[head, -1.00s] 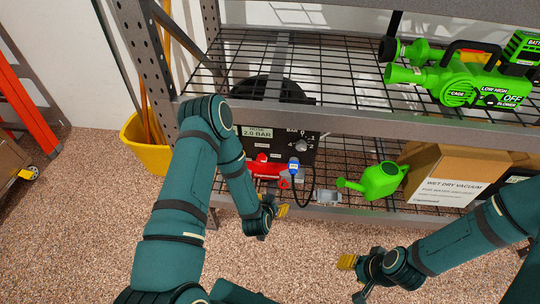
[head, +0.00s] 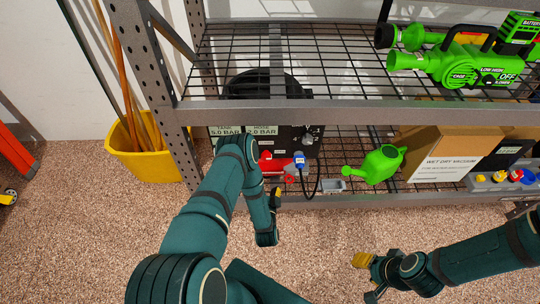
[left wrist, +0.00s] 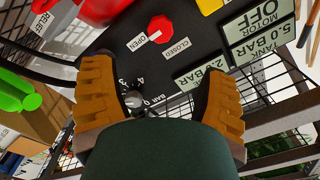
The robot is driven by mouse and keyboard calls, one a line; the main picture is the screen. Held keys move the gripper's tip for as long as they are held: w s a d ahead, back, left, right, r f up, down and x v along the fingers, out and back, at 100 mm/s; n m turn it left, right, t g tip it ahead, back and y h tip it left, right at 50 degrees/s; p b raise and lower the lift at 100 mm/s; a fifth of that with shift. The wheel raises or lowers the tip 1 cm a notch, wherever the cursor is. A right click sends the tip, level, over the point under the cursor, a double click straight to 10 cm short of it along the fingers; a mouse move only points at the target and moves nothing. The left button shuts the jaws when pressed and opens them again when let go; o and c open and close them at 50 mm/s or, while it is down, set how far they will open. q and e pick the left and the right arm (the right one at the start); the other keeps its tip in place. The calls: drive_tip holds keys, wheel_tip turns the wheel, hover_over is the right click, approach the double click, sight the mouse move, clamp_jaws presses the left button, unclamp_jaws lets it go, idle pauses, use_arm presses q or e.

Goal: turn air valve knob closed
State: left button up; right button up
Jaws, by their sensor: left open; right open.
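In the left wrist view, a red octagonal knob (left wrist: 161,28) sits on a black panel (left wrist: 125,40), with OPEN and CLOSED labels beside it. My left gripper (left wrist: 158,78) is open and empty. Its two orange fingers point at the panel, and the knob lies ahead, between their lines. In the head view, the black compressor (head: 293,141) stands on the lower shelf, and my left gripper (head: 276,192) is low in front of it. I cannot clearly single out the knob there. My right gripper (head: 366,274) is open and empty over the floor.
A yellow bucket (head: 150,155) is at left.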

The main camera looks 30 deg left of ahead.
sight(267, 159)
use_arm(q)
drive_tip(key=b+x, duration=0.3)
drive_tip(key=x, duration=1)
drive_tip(key=shift+w+a, duration=0.2)
drive_tip(key=shift+w, duration=0.1)
drive_tip(key=c, duration=1.2)
